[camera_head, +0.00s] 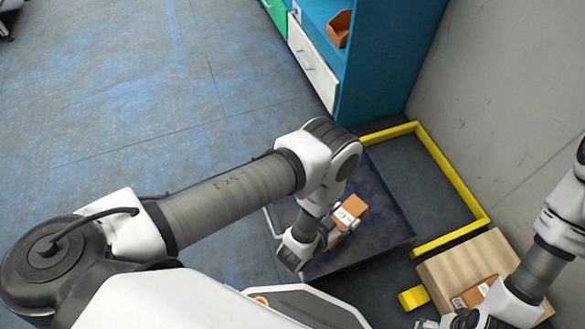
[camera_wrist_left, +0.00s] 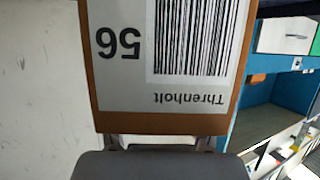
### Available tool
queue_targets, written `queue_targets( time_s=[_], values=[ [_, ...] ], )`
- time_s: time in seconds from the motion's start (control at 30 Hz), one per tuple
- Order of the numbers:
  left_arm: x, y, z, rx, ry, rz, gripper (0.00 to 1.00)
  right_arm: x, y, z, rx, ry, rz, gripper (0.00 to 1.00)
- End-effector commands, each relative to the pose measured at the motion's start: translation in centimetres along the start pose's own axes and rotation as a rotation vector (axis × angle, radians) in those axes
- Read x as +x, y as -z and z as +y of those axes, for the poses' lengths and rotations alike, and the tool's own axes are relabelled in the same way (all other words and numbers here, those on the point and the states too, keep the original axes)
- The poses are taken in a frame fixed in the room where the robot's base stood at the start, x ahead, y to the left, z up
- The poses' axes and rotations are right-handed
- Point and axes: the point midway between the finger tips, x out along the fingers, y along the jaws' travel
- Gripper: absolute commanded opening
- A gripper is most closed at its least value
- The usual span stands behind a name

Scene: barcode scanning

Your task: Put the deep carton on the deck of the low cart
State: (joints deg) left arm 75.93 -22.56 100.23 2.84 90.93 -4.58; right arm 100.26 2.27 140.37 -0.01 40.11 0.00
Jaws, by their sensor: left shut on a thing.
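My left gripper (camera_head: 325,232) is shut on an orange-brown carton (camera_head: 350,211) with a white label. In the left wrist view the carton (camera_wrist_left: 245,70) fills the upper middle, its label showing a barcode, "56" and "Threnholt" upside down. In the head view the carton overlaps the dark deck of the low cart (camera_head: 385,205); I cannot tell whether it touches the deck. The gripper and arm hide part of the deck. My right gripper (camera_head: 462,319) is at the bottom right, partly cut off, and its jaws are unclear.
A second labelled carton (camera_head: 476,292) lies on a light wooden surface (camera_head: 470,258) beside my right gripper. A yellow floor frame (camera_head: 452,178) runs behind and right of the cart. A blue shelf unit (camera_head: 385,65) holds an orange bin (camera_head: 340,28). The floor at left is clear.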

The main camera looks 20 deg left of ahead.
Motion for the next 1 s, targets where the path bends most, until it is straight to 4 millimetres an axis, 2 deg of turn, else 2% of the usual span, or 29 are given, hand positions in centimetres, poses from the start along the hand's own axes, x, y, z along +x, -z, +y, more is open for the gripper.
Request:
queue_targets(
  time_s=[0.03, 0.2, 0.27, 0.37, 0.5, 0.63, 0.73, 0.77, 0.9, 1.0],
  values=[
    [-1.0, 0.2, 0.8, 0.000, -0.008, -0.001, 0.00, -1.3, 0.0, 0.0, 0.000, 0.000, 0.000, 0.83],
    [-2.7, -1.1, 2.4, 0.006, -0.019, 0.001, 0.00, -2.4, 0.0, 0.0, 0.001, 0.000, 0.000, 0.83],
    [-2.7, -1.5, 2.4, 0.008, -0.020, 0.003, 0.00, -2.0, 0.0, 0.0, 0.001, 0.000, 0.000, 0.83],
    [-1.9, -2.2, 1.6, 0.010, -0.019, 0.005, 0.00, 0.3, 0.0, 0.0, 0.001, 0.000, 0.000, 0.83],
    [-0.2, -2.4, -0.2, 0.013, -0.019, 0.007, 0.00, 4.6, 0.0, 0.0, 0.001, 0.000, -0.001, 0.83],
    [0.8, -2.1, -1.8, 0.012, -0.018, 0.006, 0.00, 8.2, 0.0, 0.1, 0.001, 0.000, -0.001, 0.83],
    [2.5, -1.4, -4.4, 0.008, -0.013, 0.009, 0.00, 10.2, 0.0, 0.1, 0.001, 0.000, -0.001, 0.83],
    [2.9, -0.8, -5.1, 0.007, -0.012, 0.009, 0.00, 10.0, 0.0, 0.1, 0.001, 0.000, -0.001, 0.83],
    [5.2, 0.0, -8.3, 0.007, -0.014, 0.009, 0.00, 11.4, 0.0, 0.1, 0.000, 0.000, 0.000, 0.83],
    [6.2, 0.4, -9.7, 0.008, -0.016, 0.005, 0.00, 12.0, 0.0, 0.1, 0.000, 0.000, 0.000, 0.83]
  ],
)
